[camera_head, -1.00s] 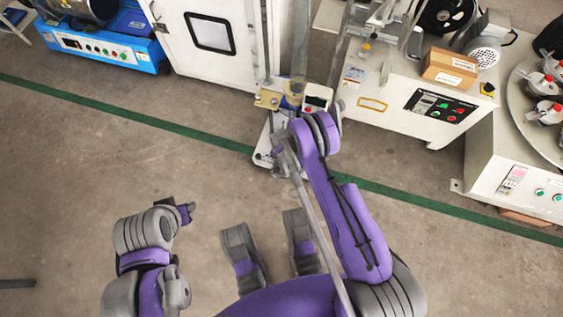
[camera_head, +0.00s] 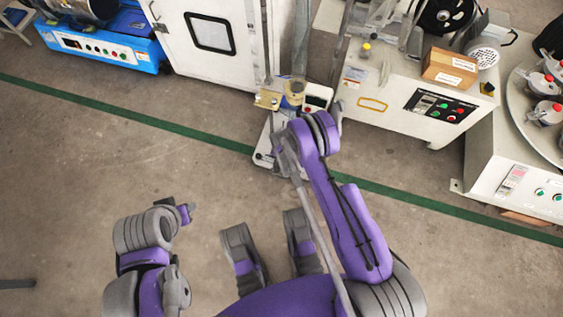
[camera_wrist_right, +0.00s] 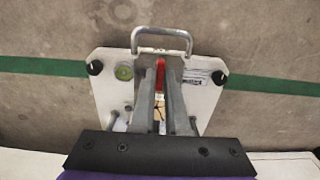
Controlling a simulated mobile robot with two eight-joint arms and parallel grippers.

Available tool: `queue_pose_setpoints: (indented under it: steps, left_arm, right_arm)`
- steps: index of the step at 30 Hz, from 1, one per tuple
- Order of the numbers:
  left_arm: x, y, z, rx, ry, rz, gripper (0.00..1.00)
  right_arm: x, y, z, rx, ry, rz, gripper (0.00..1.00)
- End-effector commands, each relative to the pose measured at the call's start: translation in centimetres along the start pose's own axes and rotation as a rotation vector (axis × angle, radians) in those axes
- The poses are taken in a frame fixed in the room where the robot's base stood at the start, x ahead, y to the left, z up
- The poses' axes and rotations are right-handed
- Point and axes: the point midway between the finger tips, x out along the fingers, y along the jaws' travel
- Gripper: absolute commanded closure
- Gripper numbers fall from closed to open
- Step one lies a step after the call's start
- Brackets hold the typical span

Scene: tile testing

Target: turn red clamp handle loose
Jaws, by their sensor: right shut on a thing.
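The red clamp handle (camera_wrist_right: 160,77) is a narrow upright red piece, seen in the right wrist view between the two grey fingers of my right gripper (camera_wrist_right: 161,88). The fingers are shut on it, and its lower part is partly hidden between them. It sits over a white base plate (camera_wrist_right: 104,82) with a metal loop handle (camera_wrist_right: 162,33) at its far edge. In the head view the base plate (camera_head: 262,150) shows beside my right arm, which hides the clamp handle and the gripper there. My left gripper (camera_head: 186,213) is at the lower left, away from the stand; its fingers are unclear.
A white cabinet (camera_head: 240,62) and a blue machine (camera_head: 110,50) stand at the back left. A white machine with a control panel (camera_head: 440,106) and a cardboard box (camera_head: 450,67) are right of the stand. A green floor line (camera_head: 120,116) crosses open floor.

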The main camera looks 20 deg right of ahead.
Motion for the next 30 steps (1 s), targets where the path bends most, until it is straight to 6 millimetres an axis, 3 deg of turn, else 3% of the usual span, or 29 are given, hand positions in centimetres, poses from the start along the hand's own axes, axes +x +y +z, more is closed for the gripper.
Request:
queue_pose_setpoints:
  steps: [5, 15, 26, 30]
  left_arm:
    - [0.0, 0.0, 0.0, 0.0, 0.0, 0.0, 0.59]
    - [0.0, 0.0, 0.0, 0.0, 0.0, 0.0, 0.59]
    - [0.0, 0.0, 0.0, 0.0, 0.0, 0.0, 0.59]
    - [0.0, 0.0, 0.0, 0.0, 0.0, 0.0, 0.59]
  right_arm:
    - [-0.04, 0.0, 0.0, -0.059, 0.0, 0.0, 1.0]
    - [-0.04, 0.0, 0.0, -0.491, 0.0, 0.0, 1.0]
    - [-0.04, 0.0, 0.0, -0.541, 0.0, 0.0, 1.0]
    - [-0.04, 0.0, 0.0, -0.692, 0.0, 0.0, 1.0]
